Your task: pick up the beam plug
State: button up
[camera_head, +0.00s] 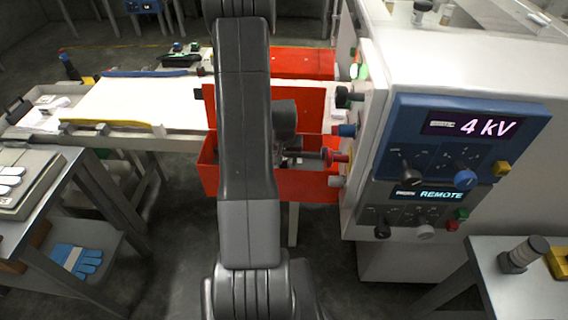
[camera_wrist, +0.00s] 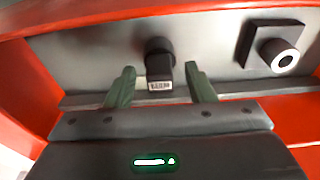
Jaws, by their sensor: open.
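In the wrist view, a black plug (camera_wrist: 158,62) with a small pale label sits against a grey panel inside a red box; the label is too small to read surely. My gripper (camera_wrist: 160,69) is open, with one green finger on each side of the plug. Gaps show between the fingers and the plug. In the head view my arm covers most of the red box (camera_head: 308,186), and the plug and my fingertips cannot be made out there.
A square black socket (camera_wrist: 280,58) with a round pale ring is on the panel to the right. The red box walls close in around my gripper. A cabinet (camera_head: 455,115) with knobs and displays stands at right, and a white-topped table (camera_head: 130,103) at left.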

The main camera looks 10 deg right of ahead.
jog(key=shift+c, duration=0.2)
jog(key=c, duration=1)
